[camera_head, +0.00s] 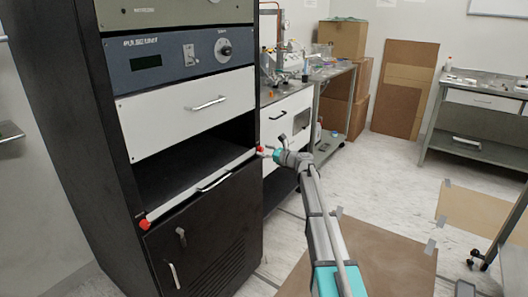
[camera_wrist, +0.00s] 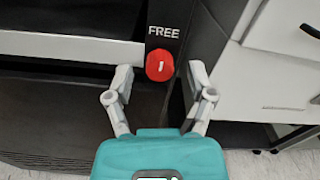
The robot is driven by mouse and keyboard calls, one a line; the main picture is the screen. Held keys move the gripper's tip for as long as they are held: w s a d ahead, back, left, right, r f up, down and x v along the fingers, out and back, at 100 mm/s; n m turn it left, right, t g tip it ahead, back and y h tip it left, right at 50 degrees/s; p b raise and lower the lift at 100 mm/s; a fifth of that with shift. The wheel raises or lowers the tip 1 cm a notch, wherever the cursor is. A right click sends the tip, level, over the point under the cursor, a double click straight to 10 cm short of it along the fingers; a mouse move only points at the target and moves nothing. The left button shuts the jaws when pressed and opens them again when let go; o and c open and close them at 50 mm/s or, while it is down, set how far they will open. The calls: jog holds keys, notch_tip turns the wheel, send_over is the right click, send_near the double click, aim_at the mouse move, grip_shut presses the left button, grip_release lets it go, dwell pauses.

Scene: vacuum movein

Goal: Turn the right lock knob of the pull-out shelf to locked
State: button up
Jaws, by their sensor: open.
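The right lock knob (camera_wrist: 160,65) is red and round, on the black rack post at the right end of the pull-out shelf (camera_wrist: 70,47). Its white mark stands upright, toward the printed word FREE above it. The knob also shows in the head view (camera_head: 260,149), just left of my gripper (camera_head: 270,153). In the wrist view my gripper (camera_wrist: 159,76) is open, one fingertip on each side of the knob, with gaps to both sides. I cannot tell how deep the fingertips reach. The shelf's white front edge (camera_head: 197,186) lies along the dark opening.
A second red knob (camera_head: 145,225) sits at the shelf's left end. A white drawer (camera_head: 185,115) is above the opening and a black cabinet door (camera_head: 205,235) below. A bench with white drawers (camera_head: 287,122) stands close to the right.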

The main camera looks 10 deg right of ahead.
jog(key=shift+w+a, duration=0.1)
jog(key=shift+w, duration=0.05)
grip_shut()
dwell(0.4)
